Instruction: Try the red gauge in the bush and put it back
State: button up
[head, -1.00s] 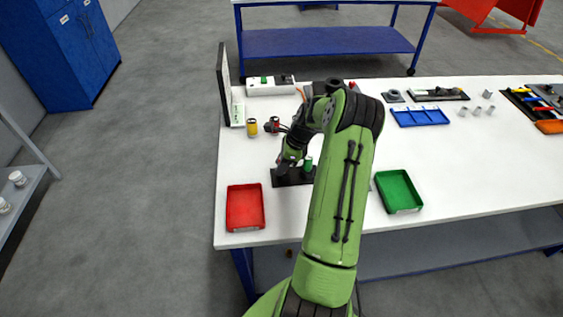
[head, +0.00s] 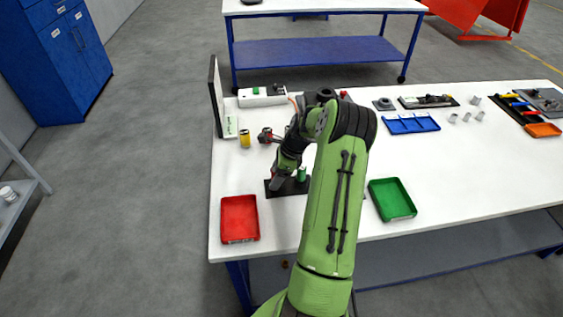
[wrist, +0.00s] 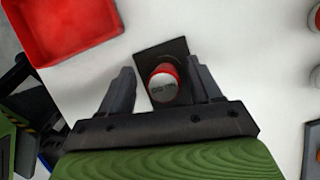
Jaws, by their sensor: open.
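The red gauge (wrist: 164,84), a cylinder with a red band and a pale lettered top, stands upright on a black stand (wrist: 149,58) in the wrist view. My gripper (wrist: 160,82) is open, with one finger on each side of the gauge; I cannot tell whether either finger touches it. In the head view my gripper (head: 277,184) is low over the black stand (head: 288,189) and hides the red gauge. A green gauge (head: 302,174) stands beside it. Several small grey cylinders (head: 466,117) stand at the right; I cannot tell whether one is the bush.
A red tray (head: 240,219) lies left of the stand and a green tray (head: 391,200) right of it. A blue tray (head: 411,123) is farther right.

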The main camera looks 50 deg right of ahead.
jog(key=p+v, duration=0.2)
jog(key=v, duration=1.3)
jog(key=shift+r, duration=0.2)
jog(key=shift+w+d, duration=0.1)
